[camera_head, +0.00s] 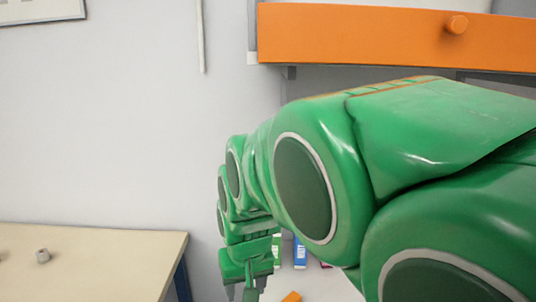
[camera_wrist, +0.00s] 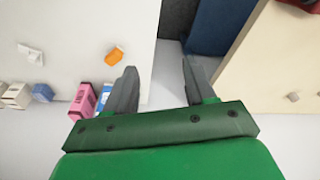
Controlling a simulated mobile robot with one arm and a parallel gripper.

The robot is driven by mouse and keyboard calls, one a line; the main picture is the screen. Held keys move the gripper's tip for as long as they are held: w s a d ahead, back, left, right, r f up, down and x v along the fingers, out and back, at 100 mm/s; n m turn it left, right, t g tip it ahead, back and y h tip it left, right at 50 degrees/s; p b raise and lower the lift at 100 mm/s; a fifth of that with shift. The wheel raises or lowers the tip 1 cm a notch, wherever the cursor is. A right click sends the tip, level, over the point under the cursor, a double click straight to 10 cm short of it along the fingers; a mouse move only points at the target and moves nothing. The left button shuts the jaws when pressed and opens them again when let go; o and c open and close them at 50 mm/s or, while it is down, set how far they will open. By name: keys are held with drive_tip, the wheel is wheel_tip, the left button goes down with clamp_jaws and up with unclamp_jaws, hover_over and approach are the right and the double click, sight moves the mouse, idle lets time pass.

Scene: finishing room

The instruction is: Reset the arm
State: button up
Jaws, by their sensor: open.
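My green arm fills the right half of the head view. It bends down to my gripper (camera_head: 243,290), which is low at the picture's bottom edge and partly cut off. In the wrist view my gripper (camera_wrist: 158,88) points away with its two dark fingers apart and nothing between them. Below the fingers is the gap between a white surface on the left and a beige table on the right.
The beige table (camera_head: 85,262) bears a small grey piece (camera_head: 42,256). The white surface (camera_wrist: 75,25) holds an orange item (camera_wrist: 115,56), a pink box (camera_wrist: 83,100) and a blue item (camera_wrist: 42,92). An orange drawer front (camera_head: 370,35) is above my arm.

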drive_tip(key=s+d+f+m+g, duration=0.2)
drive_tip(key=s+d+m+g, duration=0.1)
drive_tip(key=s+d, duration=1.6)
drive_tip(key=shift+s+d+f+m+g+h, duration=0.35)
drive_tip(key=shift+s+d+m+g+h, duration=0.05)
drive_tip(key=shift+s, duration=0.75)
